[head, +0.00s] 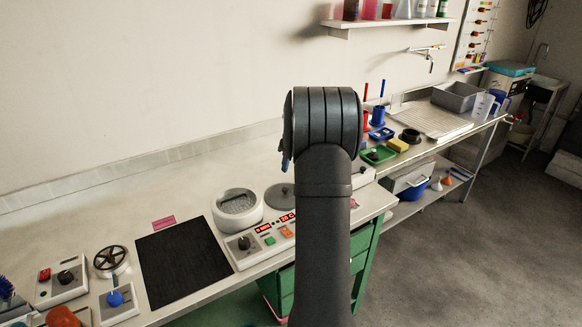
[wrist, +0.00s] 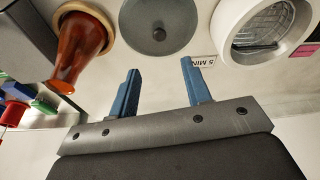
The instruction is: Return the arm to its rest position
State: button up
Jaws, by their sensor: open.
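My gripper (wrist: 160,66) is open in the wrist view, with two blue fingers spread apart and nothing between them. In the head view my dark grey arm rises in the middle of the picture and hides most of the gripper; only a bit of blue shows at its left edge. The fingers point toward a grey round lid (wrist: 157,25) and a "5 MIN" label (wrist: 201,61) on the bench. They look apart from both.
A white round vessel (head: 237,208) stands behind a control panel (head: 262,238) with red displays. A black mat (head: 185,262) lies to the left. An amber-brown vessel (wrist: 80,45) is near the gripper's left. Trays and a sink area fill the far right bench.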

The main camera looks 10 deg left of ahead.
jog(key=x, duration=1.2)
jog(key=shift+f, duration=0.3)
notch_tip(320, 180, up, 3)
jog(key=shift+f, duration=0.1)
jog(key=shift+r, duration=0.75)
